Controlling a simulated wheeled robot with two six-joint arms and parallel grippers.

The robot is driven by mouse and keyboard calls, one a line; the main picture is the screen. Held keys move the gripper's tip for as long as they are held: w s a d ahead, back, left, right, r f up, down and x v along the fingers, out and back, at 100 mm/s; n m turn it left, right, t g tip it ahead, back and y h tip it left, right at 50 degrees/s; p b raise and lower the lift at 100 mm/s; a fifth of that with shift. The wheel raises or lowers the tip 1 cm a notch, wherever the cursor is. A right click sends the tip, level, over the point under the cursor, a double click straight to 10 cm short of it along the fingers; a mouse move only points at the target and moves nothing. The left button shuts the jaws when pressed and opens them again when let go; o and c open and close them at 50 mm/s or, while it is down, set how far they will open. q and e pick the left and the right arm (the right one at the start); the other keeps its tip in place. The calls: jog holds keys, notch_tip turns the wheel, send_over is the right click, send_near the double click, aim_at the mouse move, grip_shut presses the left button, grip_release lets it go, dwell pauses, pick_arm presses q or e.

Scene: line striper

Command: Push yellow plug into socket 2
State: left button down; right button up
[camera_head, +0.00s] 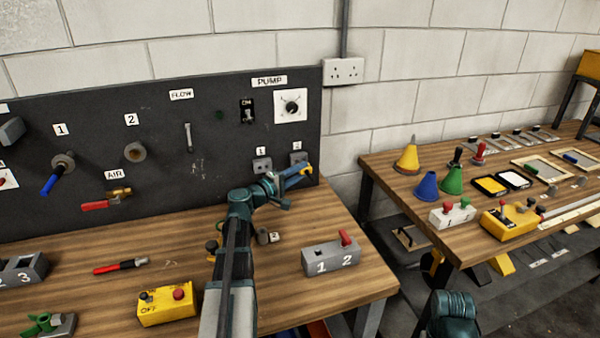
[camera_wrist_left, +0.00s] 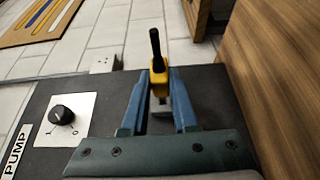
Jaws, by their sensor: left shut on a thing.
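My left gripper (camera_head: 305,173) is in front of the right end of the dark panel, with its blue fingers shut on the yellow plug (camera_wrist_left: 158,76). In the left wrist view the plug sits between the fingertips, with a black part sticking out of it. Socket 2 (camera_head: 299,157) is a grey block under a small 2 label, partly hidden by the gripper. The plug is close to socket 2, but I cannot tell if it is in it. Socket 1 (camera_head: 262,166) is to the left and looks empty.
The panel (camera_head: 225,140) also bears a pump knob (camera_head: 291,107) and an ON switch (camera_head: 248,111). Below, a grey box marked 1 and 2 (camera_head: 330,257) and a yellow OFF box (camera_head: 167,304) stand on the wooden bench. A second table (camera_head: 385,165) with cones is at right.

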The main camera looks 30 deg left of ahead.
pick_arm(q)
jog(key=shift+w+a, duration=1.05)
jog(key=shift+a, duration=0.15)
dwell(1.6)
jog(key=shift+c, duration=1.4)
grip_release()
jog(key=v, duration=0.7)
jog(key=shift+s, duration=0.25)
jog(key=shift+w, duration=0.15)
